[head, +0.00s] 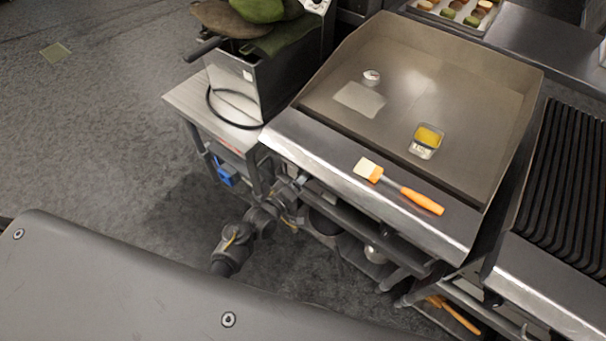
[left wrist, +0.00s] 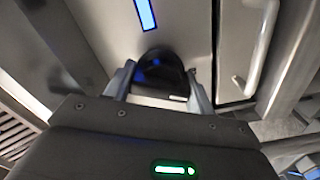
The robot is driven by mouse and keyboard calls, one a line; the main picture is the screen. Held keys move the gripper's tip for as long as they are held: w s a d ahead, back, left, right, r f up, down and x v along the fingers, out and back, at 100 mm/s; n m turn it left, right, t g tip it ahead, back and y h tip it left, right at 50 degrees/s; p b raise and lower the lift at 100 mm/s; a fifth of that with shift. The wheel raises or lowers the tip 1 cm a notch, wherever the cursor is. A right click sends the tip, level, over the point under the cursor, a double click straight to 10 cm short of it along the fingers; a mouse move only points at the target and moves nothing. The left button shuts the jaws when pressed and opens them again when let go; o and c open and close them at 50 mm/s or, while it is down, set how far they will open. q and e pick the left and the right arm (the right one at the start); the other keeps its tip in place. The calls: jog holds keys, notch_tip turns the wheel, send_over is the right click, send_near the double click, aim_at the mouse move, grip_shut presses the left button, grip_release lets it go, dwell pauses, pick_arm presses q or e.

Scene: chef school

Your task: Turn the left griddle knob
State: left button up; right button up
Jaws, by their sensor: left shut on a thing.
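The griddle (head: 440,85) is a wide steel plate with raised walls and a front ledge. In the left wrist view, a dark round knob (left wrist: 161,66) sits on a steel panel between the two fingers of my left gripper (left wrist: 160,76). The fingers are shut on the knob from both sides. In the head view my left arm reaches up to the griddle's left front corner. The ledge hides the knob there, and the fingertips are not clear. My right gripper is in neither view.
A brush (head: 400,187) with an orange handle lies on the ledge. A small container of yellow contents (head: 428,137) and a small white round item (head: 371,77) are on the plate. A fryer-like steel box (head: 240,85) stands left, a ribbed grill (head: 570,170) right.

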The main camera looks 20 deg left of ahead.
pick_arm(q)
jog(key=shift+s+d+f+n, duration=0.1)
jog(key=shift+n, duration=0.5)
jog(key=o, duration=1)
jog(key=v, duration=1)
jog(key=shift+s, duration=0.35)
